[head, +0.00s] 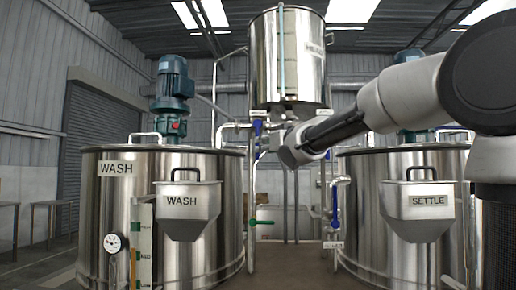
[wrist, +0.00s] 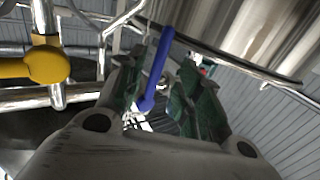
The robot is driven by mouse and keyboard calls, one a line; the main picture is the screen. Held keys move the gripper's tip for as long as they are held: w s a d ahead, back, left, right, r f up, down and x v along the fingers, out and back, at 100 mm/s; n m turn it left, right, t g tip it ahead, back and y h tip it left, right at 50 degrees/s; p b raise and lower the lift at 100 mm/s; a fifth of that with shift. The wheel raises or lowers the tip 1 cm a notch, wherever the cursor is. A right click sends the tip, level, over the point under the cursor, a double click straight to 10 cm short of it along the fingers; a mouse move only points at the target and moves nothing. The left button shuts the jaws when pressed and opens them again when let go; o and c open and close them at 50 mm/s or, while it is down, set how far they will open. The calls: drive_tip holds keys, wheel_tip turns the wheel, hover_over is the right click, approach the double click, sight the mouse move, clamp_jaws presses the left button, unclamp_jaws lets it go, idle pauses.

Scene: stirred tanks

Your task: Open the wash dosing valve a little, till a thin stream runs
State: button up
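A blue valve handle (head: 257,128) hangs on the pipework below the raised steel tank (head: 262,60), between the two large tanks. I take it to be the wash dosing valve; its label is too small to read. In the wrist view a blue lever (wrist: 157,68) runs at a slant between the two dark green finger pads. My gripper (head: 268,150) is beside the blue handle in the head view. In the wrist view my gripper (wrist: 158,100) has its fingers apart, with the lever between them. I cannot tell whether either pad touches it. No stream shows.
The WASH tank (head: 110,200) with its hopper (head: 185,212) stands left, the SETTLE tank (head: 370,215) right. A green handle (head: 254,222) and another blue handle (head: 335,205) sit lower on pipes. A yellow fitting (wrist: 35,66) is close left in the wrist view.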

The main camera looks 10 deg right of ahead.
drive_tip(key=x, duration=0.6)
drive_tip(key=shift+d+f, duration=0.1)
drive_tip(key=shift+f, duration=0.05)
clamp_jaws()
